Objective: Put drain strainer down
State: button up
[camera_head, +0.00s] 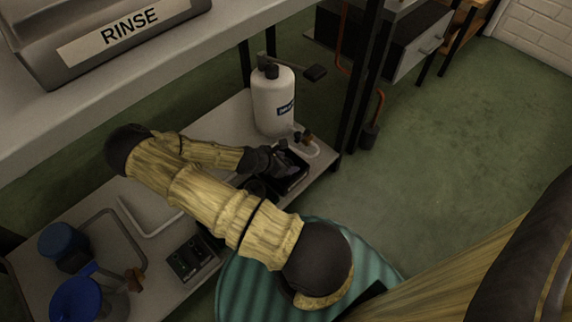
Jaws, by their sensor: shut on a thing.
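My arm reaches down to the lower shelf (225,128). My gripper (281,163) is the dark end of the arm, low over a black, glossy open-topped tray or box (294,183) near the shelf's right end. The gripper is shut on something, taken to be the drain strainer. I cannot make out the strainer's shape against the dark gripper and tray. Whether it touches the tray is unclear.
A white bottle (273,102) stands just behind the gripper. A small clamp-like item (305,140) lies right of it. A switch box (191,260), blue containers (75,298) and a RINSE basin (110,40) are left. Green floor (450,170) is clear at right.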

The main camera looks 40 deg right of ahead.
jog(key=shift+f, duration=0.15)
jog(key=o, duration=1.1)
jog(key=shift+c, duration=0.2)
jog(key=shift+a+r+p, duration=0.2)
jog(key=shift+r+p, duration=0.25)
jog(key=p+v, duration=0.6)
jog(key=v, duration=0.4)
jog(key=shift+a+r+p, duration=0.1)
jog(key=shift+r+p, duration=0.05)
jog(key=shift+p, duration=0.2)
jog(key=shift+a+r, duration=0.2)
jog(key=shift+a, duration=0.2)
